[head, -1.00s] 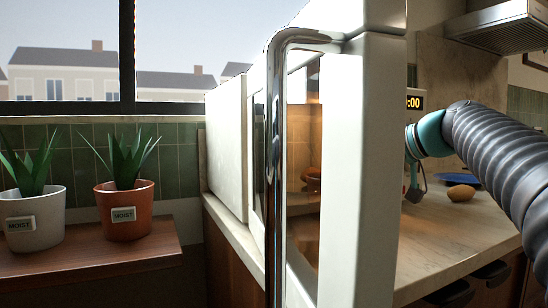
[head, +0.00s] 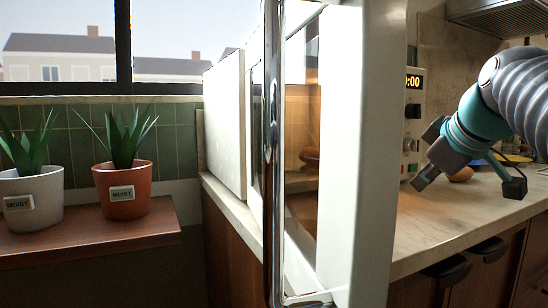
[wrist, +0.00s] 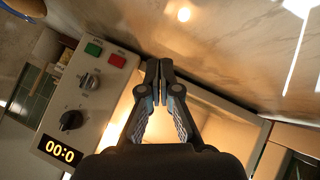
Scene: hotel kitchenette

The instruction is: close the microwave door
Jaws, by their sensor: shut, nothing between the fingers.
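The microwave door (head: 368,160) stands open, its white frame and edge rising close in front of the head camera. Its chrome handle (head: 274,150) runs upright along the left side of the door. The control panel (head: 413,125), with its lit clock and knobs, is partly hidden behind the door. My gripper (head: 420,184) is right of the door edge, in front of the panel's lower part, apart from the door. In the wrist view my gripper (wrist: 158,66) is shut and empty, in front of the lit microwave cavity (wrist: 222,133). The panel (wrist: 88,95) lies to its left.
The counter (head: 440,232) extends right of the door, with a brown round item (head: 461,174) behind my gripper. Potted plants (head: 124,190) stand on a wooden shelf (head: 90,236) at left. A range hood (head: 500,22) hangs at upper right.

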